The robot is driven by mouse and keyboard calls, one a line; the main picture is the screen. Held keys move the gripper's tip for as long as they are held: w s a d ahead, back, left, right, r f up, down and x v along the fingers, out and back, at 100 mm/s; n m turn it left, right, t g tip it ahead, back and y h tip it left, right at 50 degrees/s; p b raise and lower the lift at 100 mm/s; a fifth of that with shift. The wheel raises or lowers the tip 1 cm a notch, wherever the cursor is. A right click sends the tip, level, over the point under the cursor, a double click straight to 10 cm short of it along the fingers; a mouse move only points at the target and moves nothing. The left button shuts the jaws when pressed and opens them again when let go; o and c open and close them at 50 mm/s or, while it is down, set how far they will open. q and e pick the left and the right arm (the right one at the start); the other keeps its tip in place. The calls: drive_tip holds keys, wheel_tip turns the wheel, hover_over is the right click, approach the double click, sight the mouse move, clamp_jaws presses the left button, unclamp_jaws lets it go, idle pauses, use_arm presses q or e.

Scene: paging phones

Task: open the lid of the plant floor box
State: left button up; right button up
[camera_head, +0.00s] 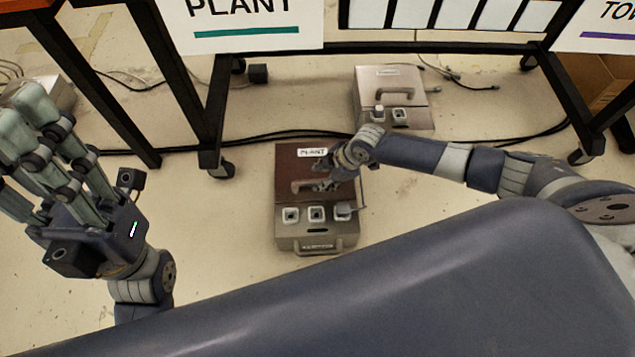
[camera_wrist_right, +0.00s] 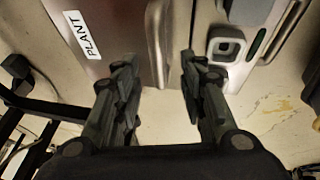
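The plant floor box (camera_head: 286,172) sits on the floor in the middle of the head view. Its reddish-brown lid has a white PLANT label, also clear in the right wrist view (camera_wrist_right: 82,35), and a metal handle (camera_head: 303,187). The lid looks shut. The grey front panel has several square sockets and a carry handle. My right gripper (camera_head: 328,178) is over the lid by its handle, hiding part of it. In the wrist view its fingers (camera_wrist_right: 158,65) are apart, with the lid's edge region between or beyond them; contact cannot be told. My left gripper (camera_head: 30,125) is raised at the left, open and empty.
A second grey box (camera_head: 392,80) with a handle stands behind, near the rack. A PLANT sign (camera_head: 250,22) hangs on the black wheeled rack (camera_head: 205,120). Dark cables (camera_head: 245,138) run across the floor behind the plant box. Floor left of the box is clear.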

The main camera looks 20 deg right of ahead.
sight(316, 182)
drive_tip(key=b+x, duration=0.1)
drive_tip(key=x, duration=0.3)
drive_tip(key=shift+w+f, duration=0.1)
drive_tip(key=shift+c, duration=0.3)
clamp_jaws()
